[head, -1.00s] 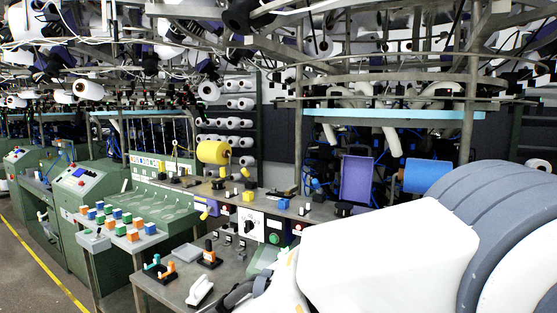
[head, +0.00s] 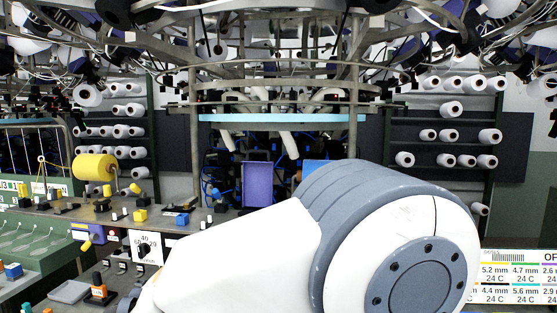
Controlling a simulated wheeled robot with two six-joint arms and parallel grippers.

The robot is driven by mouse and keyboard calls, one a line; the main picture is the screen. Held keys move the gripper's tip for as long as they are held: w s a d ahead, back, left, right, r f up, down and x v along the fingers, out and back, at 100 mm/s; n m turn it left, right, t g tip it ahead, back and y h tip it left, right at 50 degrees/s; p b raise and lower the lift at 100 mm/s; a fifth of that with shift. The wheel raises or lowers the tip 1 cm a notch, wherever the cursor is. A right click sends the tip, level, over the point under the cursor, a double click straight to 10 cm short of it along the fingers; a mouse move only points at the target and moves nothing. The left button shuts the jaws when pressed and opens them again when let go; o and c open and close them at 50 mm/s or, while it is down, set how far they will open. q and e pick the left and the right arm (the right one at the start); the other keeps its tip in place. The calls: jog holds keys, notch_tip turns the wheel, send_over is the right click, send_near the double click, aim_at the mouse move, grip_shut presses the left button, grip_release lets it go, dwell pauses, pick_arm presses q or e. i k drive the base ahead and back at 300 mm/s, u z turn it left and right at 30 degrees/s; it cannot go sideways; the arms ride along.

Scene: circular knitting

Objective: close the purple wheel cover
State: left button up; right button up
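A purple rectangular panel (head: 258,186), which looks like the purple wheel cover, stands upright in the middle of the head view. It is below the light-blue ring (head: 230,118) of the knitting machine. Its face is towards me, with a raised rim; I cannot tell its hinge or how far it is open. My large white and grey arm fills the lower right and passes in front of the area just below the panel. Neither gripper shows clearly, and no contact with the panel is visible.
A blue part (head: 314,168) right of the panel is partly hidden by my arm. A bench at left carries a yellow roll (head: 95,167), a dial box (head: 144,245) and several small blocks. Yarn racks stand on both sides. A chart (head: 520,280) is at lower right.

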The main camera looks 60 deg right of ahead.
aim_at(258, 176)
jog(key=z, duration=0.8)
jog(key=i, duration=1)
jog(key=z, duration=0.95)
